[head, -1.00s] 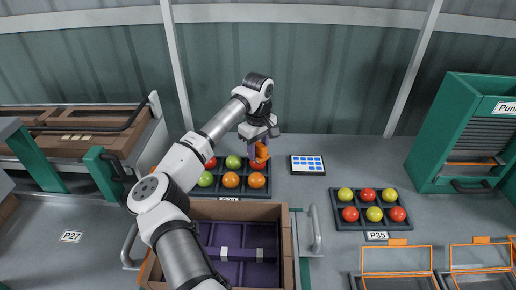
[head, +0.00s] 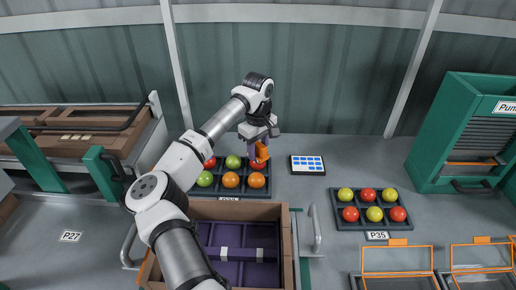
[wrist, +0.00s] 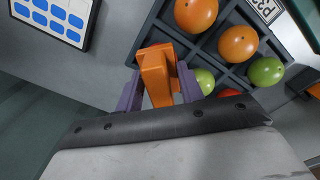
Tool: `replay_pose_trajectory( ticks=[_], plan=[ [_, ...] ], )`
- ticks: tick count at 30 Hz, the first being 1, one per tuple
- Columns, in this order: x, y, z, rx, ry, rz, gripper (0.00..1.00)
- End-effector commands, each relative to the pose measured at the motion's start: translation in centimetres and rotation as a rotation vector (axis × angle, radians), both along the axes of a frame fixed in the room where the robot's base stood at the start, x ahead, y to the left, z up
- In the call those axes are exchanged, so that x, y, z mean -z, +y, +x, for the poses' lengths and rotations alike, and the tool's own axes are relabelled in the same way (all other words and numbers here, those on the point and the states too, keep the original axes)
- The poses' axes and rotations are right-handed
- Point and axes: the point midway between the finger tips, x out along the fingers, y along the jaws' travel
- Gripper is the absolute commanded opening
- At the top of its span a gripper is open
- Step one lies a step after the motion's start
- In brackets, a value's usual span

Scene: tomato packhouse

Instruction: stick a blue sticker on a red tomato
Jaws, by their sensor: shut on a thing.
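My gripper (head: 260,146) is shut on an orange tool (wrist: 158,75), held between its two purple fingers. The tool (head: 262,152) points down at the red tomato (head: 257,165) in the back right cell of the dark tray (head: 243,195). Another red tomato (head: 210,162) sits back left, with a green one (head: 233,161) between. A sheet of blue stickers (head: 307,165) lies right of the tray; it also shows in the wrist view (wrist: 50,18). No sticker is visible on the tool.
A second tray (head: 337,222) of red and yellow-green tomatoes stands at right, by a P35 label (head: 377,236). A brown crate (head: 286,213) with a purple inside is in front. A green cabinet (head: 455,110) stands far right. The counter between sheet and cabinet is clear.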

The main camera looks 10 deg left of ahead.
Motion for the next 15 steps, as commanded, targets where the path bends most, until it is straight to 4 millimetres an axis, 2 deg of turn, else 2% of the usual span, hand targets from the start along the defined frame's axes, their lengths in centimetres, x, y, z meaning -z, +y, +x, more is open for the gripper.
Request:
replay_pose_trajectory(
  ticks=[5,15],
  plan=[
    [-0.4,0.0,0.0,0.0,0.002,0.0,0.21],
    [-3.2,0.0,0.0,-0.001,0.0,0.001,0.21]
  ],
)
